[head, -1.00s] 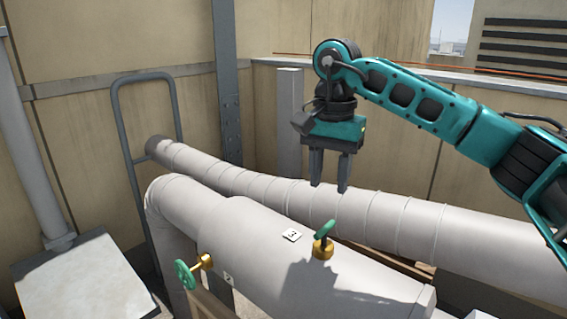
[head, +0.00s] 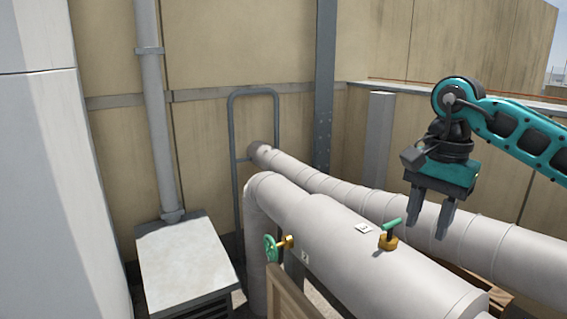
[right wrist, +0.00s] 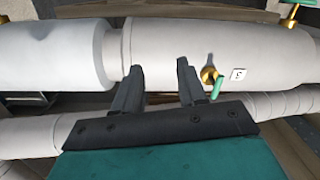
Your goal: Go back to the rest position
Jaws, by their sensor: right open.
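My right gripper (head: 432,222) hangs from the teal arm at the right of the head view, fingers pointing down and apart, with nothing between them. It is above the large grey pipe, to the right of the valve with a green handle and brass body (head: 389,238). In the right wrist view the open right gripper (right wrist: 155,80) shows in front of the pipe (right wrist: 180,45), and a green-handled valve (right wrist: 212,82) lies to the right of its fingers. My left gripper is not in view.
A grey metal box with a pale top (head: 186,255) stands at the lower left. A white wall (head: 50,170) fills the left edge. A thinner pipe (head: 340,185) runs behind the large one. A grey hoop rail (head: 232,140) stands near the tan wall panels.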

